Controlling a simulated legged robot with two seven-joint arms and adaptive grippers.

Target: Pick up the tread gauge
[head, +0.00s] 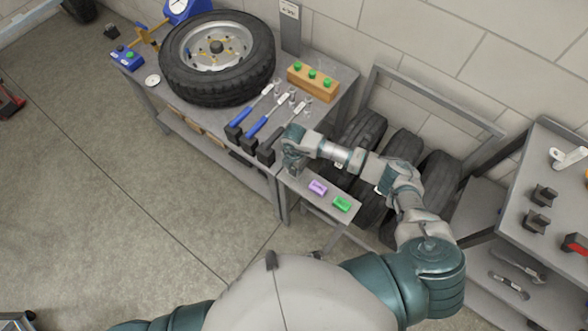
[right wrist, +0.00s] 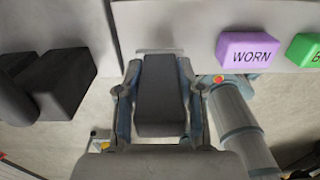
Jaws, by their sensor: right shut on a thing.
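My right gripper (head: 294,163) is over the near right end of the workbench, beside the small side shelf. In the right wrist view, the fingers of my right gripper (right wrist: 159,68) are shut on both sides of a dark grey block (right wrist: 160,100). I see no marking on this block and cannot tell from its look alone whether it is the tread gauge. In the head view the hand mostly hides it. My left gripper is out of view.
A purple block marked WORN (right wrist: 248,51) and a green block (head: 341,204) sit on the side shelf (head: 318,211). Blue-handled tools (head: 257,126), a wheel (head: 215,58) and a wooden block with green knobs (head: 313,82) are on the bench. Tyres (head: 402,146) stand behind my right arm.

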